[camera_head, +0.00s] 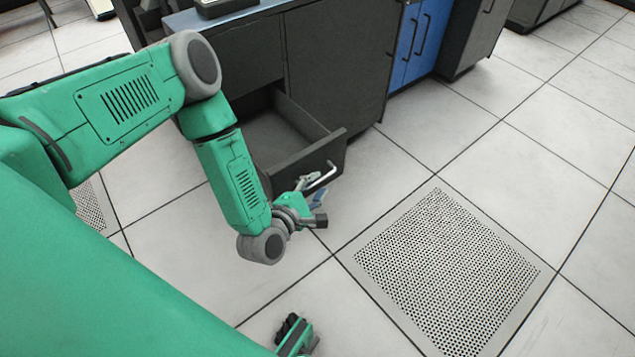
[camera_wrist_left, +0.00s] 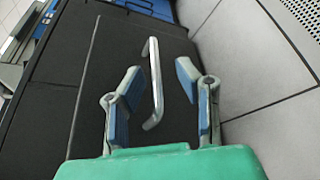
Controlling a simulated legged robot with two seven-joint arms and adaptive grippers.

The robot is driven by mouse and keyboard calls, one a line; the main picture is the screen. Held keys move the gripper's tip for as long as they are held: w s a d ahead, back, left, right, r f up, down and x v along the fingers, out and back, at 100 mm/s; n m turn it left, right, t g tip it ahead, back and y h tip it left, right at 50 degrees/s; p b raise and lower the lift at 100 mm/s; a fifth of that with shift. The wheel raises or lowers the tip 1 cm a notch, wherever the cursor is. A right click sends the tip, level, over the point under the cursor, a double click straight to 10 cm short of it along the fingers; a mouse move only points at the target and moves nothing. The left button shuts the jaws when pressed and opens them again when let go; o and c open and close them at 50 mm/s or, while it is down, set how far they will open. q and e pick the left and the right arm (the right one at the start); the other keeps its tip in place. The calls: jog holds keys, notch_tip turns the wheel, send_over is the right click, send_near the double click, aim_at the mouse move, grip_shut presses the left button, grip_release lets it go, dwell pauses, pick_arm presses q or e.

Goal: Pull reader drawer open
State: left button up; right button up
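The dark grey reader drawer (camera_head: 300,160) stands pulled out of its cabinet, and its empty inside shows in the head view. Its metal bar handle (camera_head: 320,177) is on the drawer front. My left gripper (camera_head: 314,206) is just outside the drawer front, close to the handle. In the left wrist view my left gripper (camera_wrist_left: 160,97) is open, with blue finger pads apart. The handle (camera_wrist_left: 153,85) lies between or just beyond the fingers, and I see no finger touching it. My right gripper (camera_head: 296,335) shows only partly at the bottom of the head view; its fingers are unclear.
The dark cabinet (camera_head: 335,60) holds the drawer. A blue cabinet (camera_head: 417,40) stands to its right. A perforated floor panel (camera_head: 447,268) lies at the right. The tiled floor in front of the drawer is clear.

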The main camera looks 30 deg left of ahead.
pick_arm(q)
jog(key=v, duration=1)
jog(key=shift+s+a, duration=0.3)
jog(key=shift+s, duration=0.05)
jog(key=shift+a+f, duration=0.15)
jog(key=shift+a, duration=0.05)
